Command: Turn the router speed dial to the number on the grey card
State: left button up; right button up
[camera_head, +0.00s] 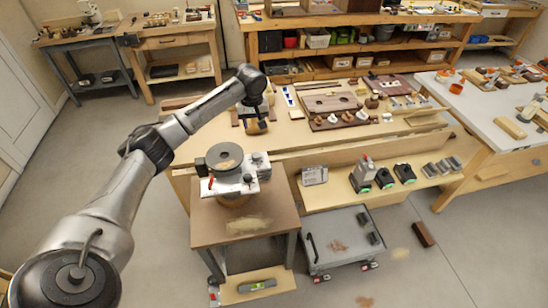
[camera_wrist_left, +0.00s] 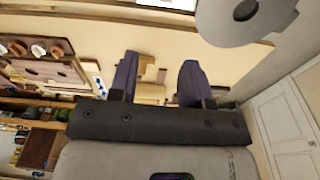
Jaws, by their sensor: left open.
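A router-like machine (camera_head: 240,183) with a dark round top plate (camera_head: 224,156) and a pale metal body stands on a small brown table. Its speed dial and any numbers are too small to tell. A small grey card-like item (camera_head: 314,175) lies on the bench shelf to its right; I cannot read it or be sure it is the grey card. My left gripper (camera_head: 257,124) hangs above and behind the machine, apart from it. In the left wrist view its two dark fingers (camera_wrist_left: 157,75) are spread with nothing held between them. My right gripper is not in view.
The small brown table (camera_head: 283,214) stands before the long workbench (camera_head: 290,140). Chargers or tools with green marks (camera_head: 383,178) sit on the bench shelf. A grey cart (camera_head: 345,222) stands below. A grey disc with a hole (camera_wrist_left: 230,30) shows at the left wrist view's upper right.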

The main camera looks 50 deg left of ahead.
aim_at(256, 155)
pick_arm(q)
jog(key=f+n, duration=0.2)
jog(key=f, duration=0.2)
jog(key=d+f+n+b, duration=0.1)
jog(key=f+n, duration=0.2)
jog(key=f, duration=0.2)
jog(key=s+f+n+h+b, duration=0.1)
jog(key=f+n, duration=0.1)
jog(key=f, duration=0.3)
jog(key=shift+d+g, duration=0.15)
jog(key=shift+g, duration=0.15)
jog(key=shift+w, duration=0.1)
jog(key=shift+c, duration=0.2)
